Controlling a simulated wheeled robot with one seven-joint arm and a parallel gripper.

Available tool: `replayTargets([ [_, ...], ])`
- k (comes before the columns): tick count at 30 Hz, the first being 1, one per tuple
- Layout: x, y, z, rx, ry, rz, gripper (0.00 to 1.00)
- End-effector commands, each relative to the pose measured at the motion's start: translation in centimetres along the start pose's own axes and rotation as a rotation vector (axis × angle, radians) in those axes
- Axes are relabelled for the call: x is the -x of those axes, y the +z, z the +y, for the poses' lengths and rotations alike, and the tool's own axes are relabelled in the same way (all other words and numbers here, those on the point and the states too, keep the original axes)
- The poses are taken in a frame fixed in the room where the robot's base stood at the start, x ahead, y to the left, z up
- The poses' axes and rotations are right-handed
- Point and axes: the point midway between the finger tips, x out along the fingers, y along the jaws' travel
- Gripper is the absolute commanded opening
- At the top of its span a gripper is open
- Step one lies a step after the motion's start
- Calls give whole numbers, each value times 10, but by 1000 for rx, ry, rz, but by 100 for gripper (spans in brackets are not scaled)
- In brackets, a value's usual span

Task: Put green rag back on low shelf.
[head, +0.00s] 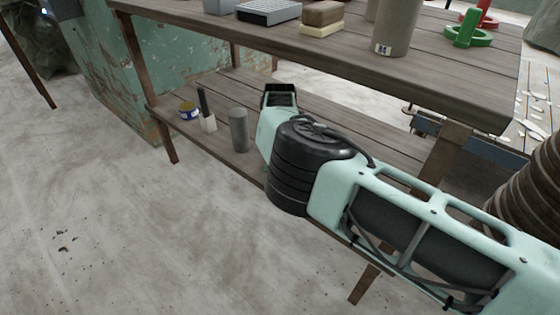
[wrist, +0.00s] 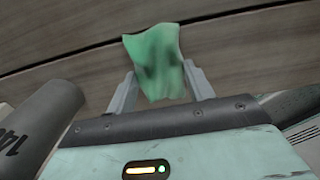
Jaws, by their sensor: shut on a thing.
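The green rag (wrist: 158,62) shows in the wrist view between the two grey fingers of my gripper (wrist: 160,85). My gripper is shut on the rag. Behind the rag are the wooden planks of the low shelf (wrist: 60,40); whether the rag touches them I cannot tell. In the head view my arm reaches in under the table top to the low shelf (head: 225,155). The rag and the fingertips are hidden there behind my arm.
The table top (head: 300,58) overhangs the shelf. A grey cylinder with black print (wrist: 38,125) is close to my gripper's left.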

Motion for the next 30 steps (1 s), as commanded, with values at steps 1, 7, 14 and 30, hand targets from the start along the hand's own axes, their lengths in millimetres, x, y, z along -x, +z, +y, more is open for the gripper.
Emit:
replayTargets([
  [1, -2, 0, 0, 0, 0, 0, 34],
  [7, -2, 0, 0, 0, 1, 0, 34],
  [14, -3, 0, 0, 0, 0, 0, 74],
  [30, -10, 0, 0, 0, 1, 1, 74],
])
